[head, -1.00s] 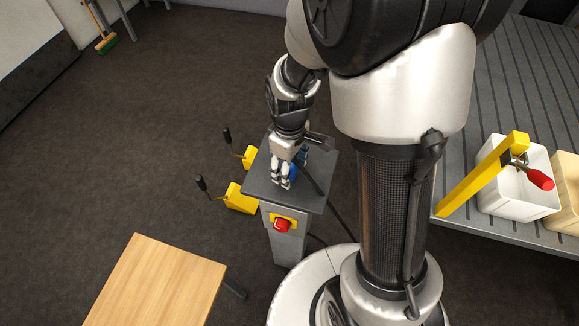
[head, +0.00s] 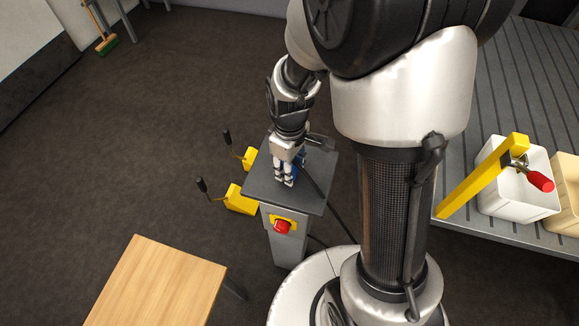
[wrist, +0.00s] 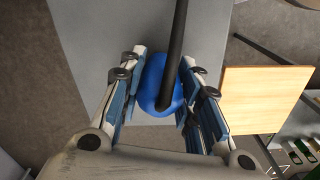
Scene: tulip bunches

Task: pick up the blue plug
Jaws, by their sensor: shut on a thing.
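The blue plug (wrist: 158,84) is between the two fingers of my gripper (wrist: 164,90) in the wrist view, with a thick black cable running up from it. The fingers have blue pads and press on the plug from both sides. In the head view my gripper (head: 285,176) points down just over the dark top of a grey pedestal (head: 309,201). There the plug is mostly hidden behind the fingers. I cannot tell whether the plug touches the pedestal top.
The pedestal has a red button (head: 282,226) on its front. Yellow boxes with black levers (head: 240,200) stand at its left. A wooden table (head: 155,285) is at front left. A slatted bench with a white bin (head: 518,185) and a yellow post is at right.

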